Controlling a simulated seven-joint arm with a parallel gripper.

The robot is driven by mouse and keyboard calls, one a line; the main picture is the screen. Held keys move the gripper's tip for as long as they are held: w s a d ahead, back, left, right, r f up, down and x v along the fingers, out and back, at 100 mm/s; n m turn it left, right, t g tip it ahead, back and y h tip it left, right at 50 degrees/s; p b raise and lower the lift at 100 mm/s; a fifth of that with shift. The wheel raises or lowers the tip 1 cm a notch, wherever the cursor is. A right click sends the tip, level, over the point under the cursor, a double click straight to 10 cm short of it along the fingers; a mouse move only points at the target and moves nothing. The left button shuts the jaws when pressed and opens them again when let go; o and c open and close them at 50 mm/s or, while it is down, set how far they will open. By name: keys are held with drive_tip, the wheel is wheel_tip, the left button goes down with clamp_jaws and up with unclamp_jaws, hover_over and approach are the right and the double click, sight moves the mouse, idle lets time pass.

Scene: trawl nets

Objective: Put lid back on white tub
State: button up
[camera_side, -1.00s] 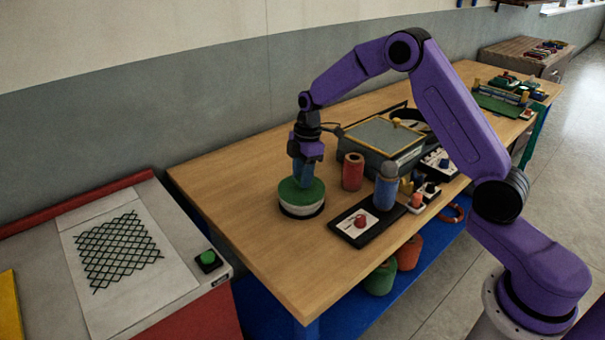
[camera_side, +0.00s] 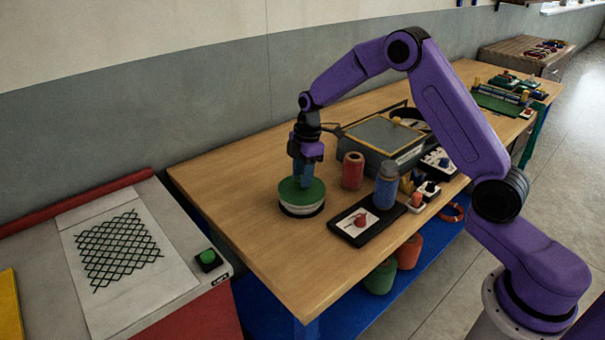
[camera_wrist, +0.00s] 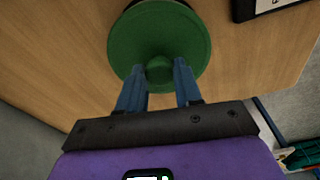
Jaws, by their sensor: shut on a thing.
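The green round lid (camera_side: 290,190) lies level at the top of the white tub (camera_side: 303,209), near the table's left front edge. Only a pale band of the tub and a dark rim at its foot show below the lid; I cannot tell whether the lid is fully seated. My gripper (camera_side: 304,182) points straight down over the lid. In the wrist view, the blue fingers of my gripper (camera_wrist: 159,66) stand either side of the lid's green knob (camera_wrist: 159,71) and are shut on it. The lid hides most of the tub in that view.
A red spool (camera_side: 352,171) and a blue bottle-like spool (camera_side: 386,190) stand to the right. A black-framed picture card (camera_side: 349,233) lies nearby. A grey box with a yellow-edged top (camera_side: 385,136) is behind. The wooden table (camera_side: 235,200) is clear to the left.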

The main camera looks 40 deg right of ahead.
drive_tip(key=o, duration=1.6)
drive_tip(key=shift+r, duration=3.55)
clamp_jaws()
drive_tip(key=shift+f, duration=3.05)
